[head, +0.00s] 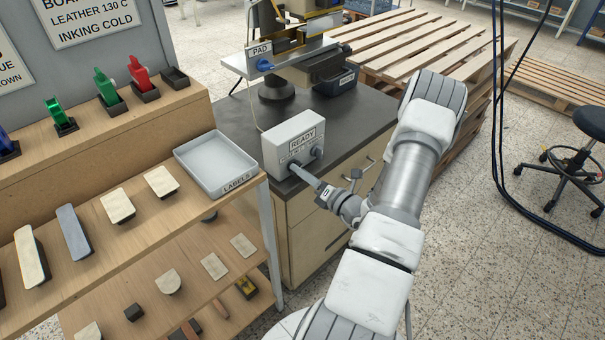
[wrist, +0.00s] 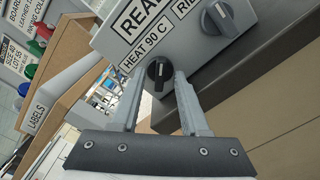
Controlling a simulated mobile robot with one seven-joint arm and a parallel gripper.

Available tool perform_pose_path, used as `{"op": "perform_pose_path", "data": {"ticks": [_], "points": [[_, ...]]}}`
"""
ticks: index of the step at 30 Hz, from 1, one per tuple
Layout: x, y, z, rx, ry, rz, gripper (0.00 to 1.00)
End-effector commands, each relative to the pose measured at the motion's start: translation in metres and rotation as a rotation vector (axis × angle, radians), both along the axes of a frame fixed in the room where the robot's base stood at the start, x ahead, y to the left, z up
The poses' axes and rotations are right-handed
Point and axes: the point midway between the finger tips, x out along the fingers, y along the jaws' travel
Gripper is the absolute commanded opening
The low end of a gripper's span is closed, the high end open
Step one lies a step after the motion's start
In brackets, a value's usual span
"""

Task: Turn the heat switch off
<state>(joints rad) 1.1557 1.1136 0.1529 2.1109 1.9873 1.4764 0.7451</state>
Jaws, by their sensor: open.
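The heat switch (wrist: 159,73) is a black rotary knob under a "HEAT 90 C" label in the wrist view. It sits on the front of a light grey control box (head: 292,143) marked "READY". A grey knob (wrist: 220,18) is to its right on the same face. My gripper (wrist: 157,82) is open, with one finger on either side of the black knob. I cannot tell whether the fingers touch it. In the head view my gripper (head: 306,178) reaches the lower left of the box front and hides the heat switch.
The box stands on a dark-topped cabinet (head: 359,117) below a press with a "PAD" sign (head: 261,50). A grey "LABELS" tray (head: 215,165) is on the wooden shelf at left, close to my gripper. Pallets (head: 430,40) stand behind. The floor at right is mostly free.

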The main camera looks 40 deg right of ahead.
Motion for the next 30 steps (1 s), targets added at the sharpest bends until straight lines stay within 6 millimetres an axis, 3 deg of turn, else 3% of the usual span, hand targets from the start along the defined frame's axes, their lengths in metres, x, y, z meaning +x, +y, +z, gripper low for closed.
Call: {"op": "perform_pose_path", "data": {"ticks": [8, 16, 30], "points": [[0.0021, 0.0001, 0.0001, 0.000, 0.000, 0.000, 0.45], [0.0018, 0.0001, 0.0000, 0.001, 0.000, 0.000, 0.00], [0.0015, 0.0002, -0.0003, -0.020, -0.002, 0.000, 0.00]]}}
